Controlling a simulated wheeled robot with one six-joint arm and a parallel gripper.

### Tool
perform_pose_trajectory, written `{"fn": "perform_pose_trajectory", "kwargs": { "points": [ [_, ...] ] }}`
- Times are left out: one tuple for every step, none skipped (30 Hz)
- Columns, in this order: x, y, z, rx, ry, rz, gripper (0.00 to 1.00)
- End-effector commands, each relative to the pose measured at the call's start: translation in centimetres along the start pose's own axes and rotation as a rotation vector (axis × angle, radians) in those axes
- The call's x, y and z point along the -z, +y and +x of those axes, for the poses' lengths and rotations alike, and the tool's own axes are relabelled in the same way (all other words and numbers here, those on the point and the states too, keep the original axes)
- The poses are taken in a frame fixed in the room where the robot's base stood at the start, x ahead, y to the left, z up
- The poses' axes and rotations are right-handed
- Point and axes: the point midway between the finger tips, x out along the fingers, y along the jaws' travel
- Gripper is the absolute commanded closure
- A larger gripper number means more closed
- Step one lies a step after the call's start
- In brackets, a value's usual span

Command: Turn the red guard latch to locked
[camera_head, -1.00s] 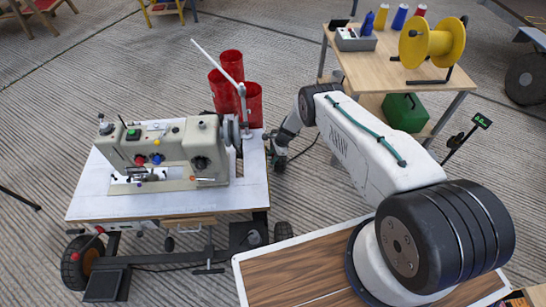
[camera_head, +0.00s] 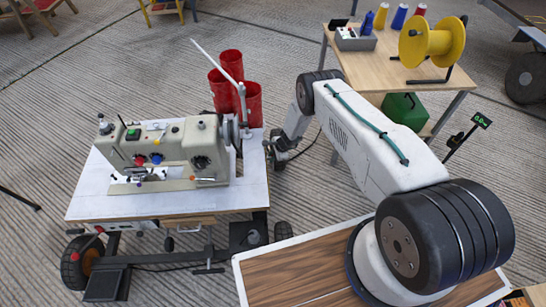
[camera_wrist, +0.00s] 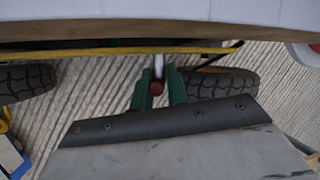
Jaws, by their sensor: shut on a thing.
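A short metal rod with a red knob (camera_wrist: 157,88), which looks like the red guard latch, shows in the wrist view under the table edge. My gripper (camera_wrist: 159,95) has its green fingers on both sides of it and is shut on it. In the head view my gripper (camera_head: 272,153) is low at the right side of the sewing table (camera_head: 90,190). The latch cannot be made out there. The sewing machine (camera_head: 165,150) stands on the table.
The table's underside edge (camera_wrist: 160,30) and dark tyres (camera_wrist: 215,85) are close to my gripper. A wooden table (camera_head: 375,65) with a yellow spool (camera_head: 432,42) stands behind my arm.

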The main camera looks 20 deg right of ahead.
Motion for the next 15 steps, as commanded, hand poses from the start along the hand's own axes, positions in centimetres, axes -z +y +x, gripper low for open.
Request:
{"fn": "perform_pose_trajectory", "kwargs": {
  "points": [
    [-0.23, -0.07, -0.01, 0.003, -0.002, -0.004, 1.0],
    [-0.21, -0.06, -0.01, 0.004, -0.001, -0.005, 1.0],
    [-0.19, -0.05, -0.02, 0.004, -0.001, -0.005, 1.0],
    [-0.17, -0.04, -0.02, 0.004, -0.001, -0.005, 1.0],
    [-0.16, -0.04, -0.02, 0.004, -0.001, -0.005, 1.0],
    [-0.14, -0.04, -0.03, 0.004, -0.001, -0.005, 1.0],
    [-0.13, -0.04, -0.03, 0.004, -0.001, -0.005, 1.0],
    [-0.12, -0.03, -0.03, 0.004, -0.001, -0.005, 1.0],
    [-0.11, -0.03, -0.04, 0.004, -0.001, -0.005, 1.0],
    [-0.1, -0.02, -0.04, 0.004, -0.001, -0.004, 1.0],
    [-0.08, -0.02, -0.04, 0.004, -0.001, -0.004, 0.76],
    [-0.05, -0.02, -0.05, 0.004, -0.001, -0.004, 0.65],
    [-0.02, -0.01, -0.06, 0.004, 0.0, -0.003, 0.63],
    [0.02, 0.0, -0.06, 0.004, 0.0, -0.003, 0.63],
    [0.08, 0.0, -0.07, 0.004, 0.0, -0.002, 0.63]
  ]
}}
